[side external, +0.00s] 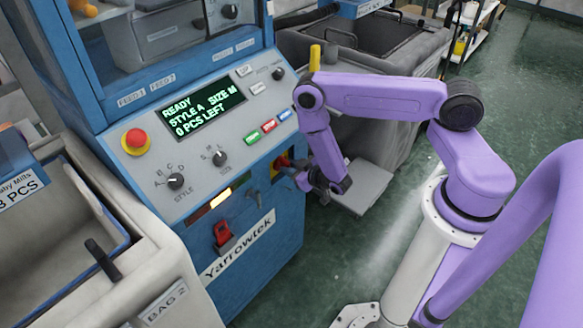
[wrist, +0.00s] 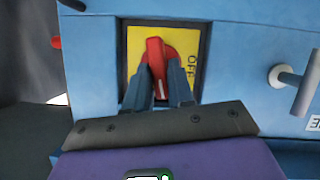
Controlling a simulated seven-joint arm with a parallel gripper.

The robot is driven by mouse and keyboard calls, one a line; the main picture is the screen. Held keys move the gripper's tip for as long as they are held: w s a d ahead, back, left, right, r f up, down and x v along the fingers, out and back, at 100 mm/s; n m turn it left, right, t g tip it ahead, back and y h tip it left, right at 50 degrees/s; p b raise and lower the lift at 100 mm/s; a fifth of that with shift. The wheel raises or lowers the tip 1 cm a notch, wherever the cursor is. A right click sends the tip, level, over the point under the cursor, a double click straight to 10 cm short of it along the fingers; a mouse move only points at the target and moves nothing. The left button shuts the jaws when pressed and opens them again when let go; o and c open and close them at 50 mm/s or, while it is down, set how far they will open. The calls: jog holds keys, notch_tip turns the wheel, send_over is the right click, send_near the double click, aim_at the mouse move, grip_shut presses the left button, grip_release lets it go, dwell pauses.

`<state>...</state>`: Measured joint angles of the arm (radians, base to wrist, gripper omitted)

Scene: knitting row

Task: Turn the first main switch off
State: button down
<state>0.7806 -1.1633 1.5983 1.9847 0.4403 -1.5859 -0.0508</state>
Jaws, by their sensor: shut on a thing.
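The main switch is a red rotary handle (wrist: 155,52) on a yellow plate (wrist: 137,42), set in the blue machine front. In the wrist view the handle stands nearly upright in the picture, and the word OFF is at the plate's right. My gripper (wrist: 158,84) is shut on the red handle, a finger on each side. In the side external view my gripper (side external: 301,172) reaches the machine's right front, and the red handle (side external: 282,162) is partly hidden by it.
The control panel has a lit display (side external: 205,106) reading READY, STYLE A, SIZE M, 0 PCS LEFT. A red emergency button (side external: 136,140) is at its left. A red lever (side external: 222,233) sits lower on the front. A metal handle (wrist: 303,84) juts out at the right of the wrist view.

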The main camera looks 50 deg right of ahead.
jog(key=shift+a+f+n+t+h, duration=0.2)
jog(key=shift+n+t+h, duration=0.55)
jog(key=shift+n, duration=1.2)
jog(key=shift+a+f+n+t+h, duration=0.2)
jog(key=shift+n+h, duration=0.9)
jog(key=shift+n, duration=0.8)
jog(key=shift+a+f+n+t+h, duration=0.15)
jog(key=shift+n+t+h, duration=0.6)
jog(key=shift+n, duration=1.2)
jog(key=shift+f, duration=0.1)
jog(key=c, duration=1.1)
grip_release()
jog(key=shift+h, duration=0.3)
jog(key=shift+o, duration=0.2)
jog(key=v, duration=1.7)
jog(key=shift+s+r, duration=0.2)
jog(key=shift+r, duration=0.1)
